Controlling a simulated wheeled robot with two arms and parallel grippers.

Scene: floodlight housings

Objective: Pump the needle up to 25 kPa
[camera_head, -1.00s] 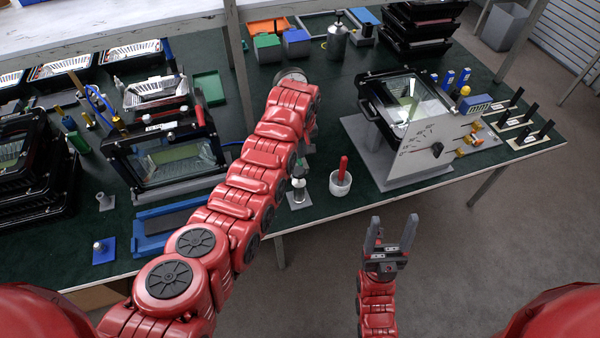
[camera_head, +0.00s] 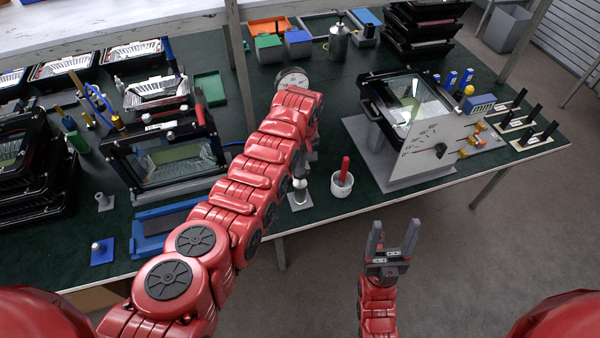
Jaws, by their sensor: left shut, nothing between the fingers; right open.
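A round gauge with a pale dial (camera_head: 292,77) stands on the green table just beyond my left arm's bend. Its needle and numbers are too small to read. A small upright device with a pale body on a grey base (camera_head: 300,198), possibly the pump, stands near the front edge, its top close to my arm. My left gripper (camera_head: 311,156) is mostly hidden behind my red arm, pointing down near this device. It is shut and empty; I cannot tell whether it touches the device. My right gripper (camera_head: 393,238) is open and empty in front of the table.
A white cup with a red-handled tool (camera_head: 342,184) stands right of the small device. A floodlight housing with a grey scale panel (camera_head: 428,146) stands further right, another housing (camera_head: 165,160) at left. A metal post (camera_head: 240,70) rises behind my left arm.

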